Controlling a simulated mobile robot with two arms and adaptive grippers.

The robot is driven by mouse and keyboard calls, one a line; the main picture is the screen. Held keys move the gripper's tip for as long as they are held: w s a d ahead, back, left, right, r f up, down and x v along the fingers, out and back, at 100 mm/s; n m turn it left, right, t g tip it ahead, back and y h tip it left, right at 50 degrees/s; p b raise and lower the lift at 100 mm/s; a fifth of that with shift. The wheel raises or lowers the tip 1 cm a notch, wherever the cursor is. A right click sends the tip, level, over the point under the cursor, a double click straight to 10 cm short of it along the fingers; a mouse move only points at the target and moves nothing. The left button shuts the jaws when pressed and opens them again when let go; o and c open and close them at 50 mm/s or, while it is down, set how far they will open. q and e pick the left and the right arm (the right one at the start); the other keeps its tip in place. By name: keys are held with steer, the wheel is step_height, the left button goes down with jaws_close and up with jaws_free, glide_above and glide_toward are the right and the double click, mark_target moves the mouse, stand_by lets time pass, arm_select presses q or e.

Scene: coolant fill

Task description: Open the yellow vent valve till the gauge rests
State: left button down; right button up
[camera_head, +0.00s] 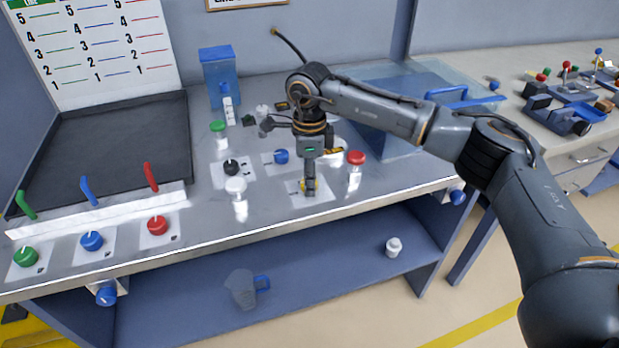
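The yellow vent valve (317,185) sits on a pale plate near the front edge of the bench, mostly hidden behind my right gripper. My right gripper (309,190) points down over it, with its fingertips at the knob. The fingers are seen edge-on, so I cannot tell whether they are closed on the knob. I cannot make out a gauge dial in this view. My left gripper is not in view.
A red-capped post (355,168) stands close right of my gripper. A white-capped post (237,190), a black knob (231,167) and a blue knob (281,156) are to its left. A clear jug (242,288) is on the lower shelf.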

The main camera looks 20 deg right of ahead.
steer(key=o, duration=0.4)
step_height(320, 180, up, 12)
stand_by(0.5)
stand_by(0.3)
